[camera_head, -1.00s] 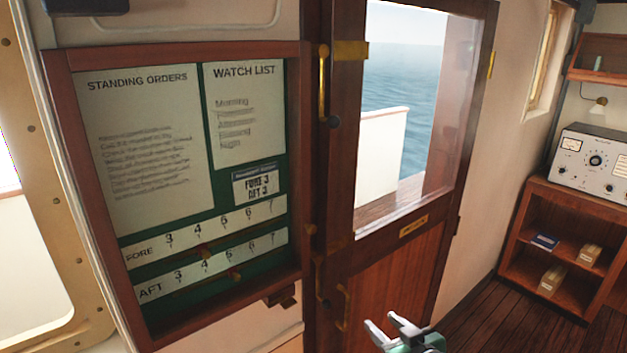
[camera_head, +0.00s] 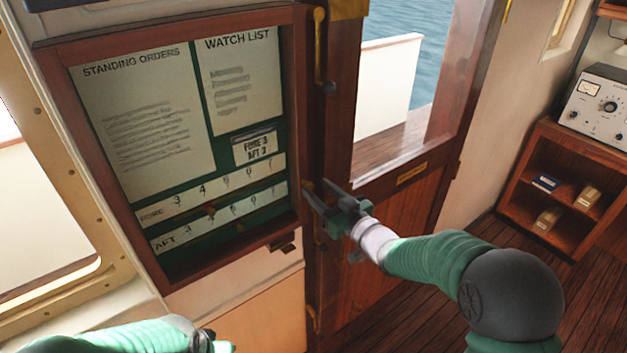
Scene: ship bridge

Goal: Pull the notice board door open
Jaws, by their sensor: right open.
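The notice board (camera_head: 165,267) hangs on the wall at the left, with a red-brown wooden door frame around papers and FORE and AFT strips. Its door looks shut. A small brass knob (camera_head: 308,185) sits on its right side, partly hidden by my right gripper. My right gripper (camera_head: 317,192) is open, its fingers pointing left at the knob; I cannot tell whether they touch it. My left arm (camera_head: 130,338) comes in along the bottom edge; its gripper is mostly cut off, and its fingers cannot be made out.
A wooden cabin door (camera_head: 375,285) with a large window and brass handle (camera_head: 319,50) stands just right of the board. A small dark bracket (camera_head: 283,243) is under the board. A shelf unit (camera_head: 560,170) with a radio (camera_head: 603,105) stands at the right. Wooden floor is clear.

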